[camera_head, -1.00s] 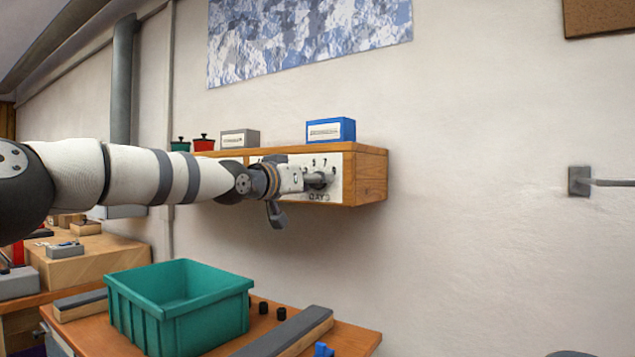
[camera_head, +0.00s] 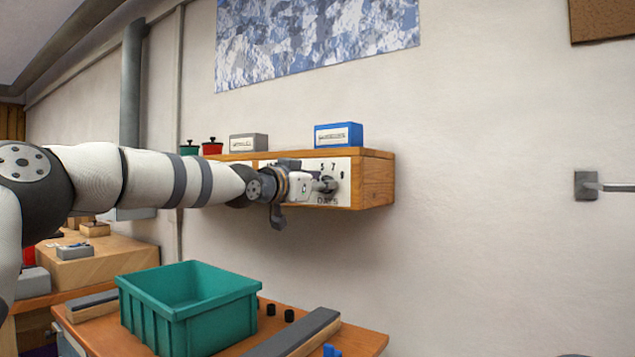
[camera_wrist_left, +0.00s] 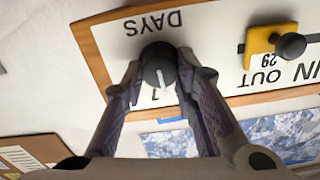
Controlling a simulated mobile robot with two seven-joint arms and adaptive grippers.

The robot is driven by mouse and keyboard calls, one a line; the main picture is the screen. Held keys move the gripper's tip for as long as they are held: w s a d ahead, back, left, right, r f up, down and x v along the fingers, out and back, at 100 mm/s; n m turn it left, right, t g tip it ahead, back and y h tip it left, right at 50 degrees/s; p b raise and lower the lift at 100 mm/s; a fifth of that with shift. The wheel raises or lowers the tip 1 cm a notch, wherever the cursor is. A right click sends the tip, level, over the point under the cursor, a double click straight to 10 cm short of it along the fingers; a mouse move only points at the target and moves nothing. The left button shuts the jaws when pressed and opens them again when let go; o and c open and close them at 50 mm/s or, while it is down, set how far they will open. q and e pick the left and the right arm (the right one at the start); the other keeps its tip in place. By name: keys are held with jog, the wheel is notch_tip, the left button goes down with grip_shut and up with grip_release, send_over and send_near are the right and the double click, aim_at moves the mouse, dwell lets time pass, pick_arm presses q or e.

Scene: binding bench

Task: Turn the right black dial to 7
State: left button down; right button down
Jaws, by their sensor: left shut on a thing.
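The right black dial (camera_wrist_left: 158,62) is a round black knob with a white pointer line, on a white panel marked DAYS. My left gripper (camera_wrist_left: 160,70) is shut on it, one finger on each side. In the wrist view, which is upside down, the pointer ends close beside a printed 7 (camera_wrist_left: 155,95); I cannot tell if it is exactly on it. In the head view my left gripper (camera_head: 322,185) reaches the panel's right part and mostly hides the dial; 5, 7 and 9 show around it. My right gripper is not in view.
The panel is the front of a wooden wall box (camera_head: 375,182). A blue box (camera_head: 338,135), a grey box (camera_head: 248,143) and red and green pots stand on top. A yellow plate with a black knob (camera_wrist_left: 289,46) is beside the dial. A green bin (camera_head: 190,310) stands below.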

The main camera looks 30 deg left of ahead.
pick_arm(q)
jog(key=shift+f+m, duration=0.15)
jog(key=shift+m, duration=2.05)
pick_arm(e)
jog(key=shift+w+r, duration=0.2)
pick_arm(q)
jog(key=c, duration=1.5)
grip_release()
jog(key=shift+o, duration=1.1)
jog(key=shift+w, duration=0.2)
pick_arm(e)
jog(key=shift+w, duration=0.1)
pick_arm(q)
jog(key=shift+s, duration=0.1)
